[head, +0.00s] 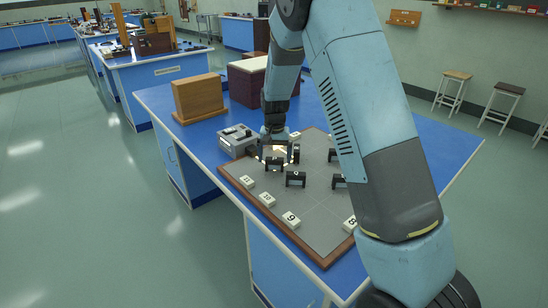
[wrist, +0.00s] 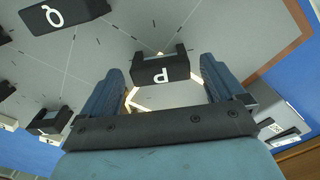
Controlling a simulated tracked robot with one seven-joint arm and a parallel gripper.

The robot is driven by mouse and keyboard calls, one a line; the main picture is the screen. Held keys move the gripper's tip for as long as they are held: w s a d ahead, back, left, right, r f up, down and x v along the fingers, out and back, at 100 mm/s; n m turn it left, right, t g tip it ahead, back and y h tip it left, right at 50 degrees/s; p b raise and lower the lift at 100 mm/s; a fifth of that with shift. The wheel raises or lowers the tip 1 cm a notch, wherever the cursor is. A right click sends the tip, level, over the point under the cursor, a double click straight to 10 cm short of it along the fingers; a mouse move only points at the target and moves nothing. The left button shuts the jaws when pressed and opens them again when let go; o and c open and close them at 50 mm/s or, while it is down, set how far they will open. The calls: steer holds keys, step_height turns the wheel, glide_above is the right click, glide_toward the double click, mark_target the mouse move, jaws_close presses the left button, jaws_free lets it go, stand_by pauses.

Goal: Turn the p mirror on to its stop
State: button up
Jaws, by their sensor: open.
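The p mirror (wrist: 160,70) is a small dark block with a white letter on its face and upright ends. In the wrist view it stands on the grey board between and just beyond my fingertips. My gripper (wrist: 161,66) is open, one finger to each side of it, with gaps visible. In the head view my gripper (head: 276,136) is low over the board, and the p mirror (head: 274,164) shows just in front of it. A pale bright line runs on the board around the mirror's base. The stop cannot be made out.
More dark mirrors stand right. Numbered white blocks (head: 267,199) line the board's front-left edge. A grey box (head: 238,140) and a wooden block (head: 199,97) stand at the left.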

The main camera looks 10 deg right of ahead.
mark_target(275, 159)
step_height(275, 159, up, 14)
steer(key=shift+f, duration=0.25)
stand_by(0.4)
steer(key=s+d+r+n+t+y, duration=0.1)
steer(key=s+d+r, duration=0.4)
steer(key=s+r, duration=0.25)
steer(key=s+d+r+t, duration=0.1)
steer(key=s+d+r, duration=0.45)
steer(key=s, duration=0.25)
steer(key=s+d+r+t, duration=0.1)
steer(key=s+d, duration=0.1)
steer(key=s, duration=0.8)
steer(key=s+d+r+n+t+h, duration=0.1)
steer(key=s+d+t, duration=0.1)
steer(key=s, duration=0.9)
steer(key=shift+d+t, duration=0.25)
steer(key=shift+t, duration=0.05)
steer(key=shift+w, duration=0.15)
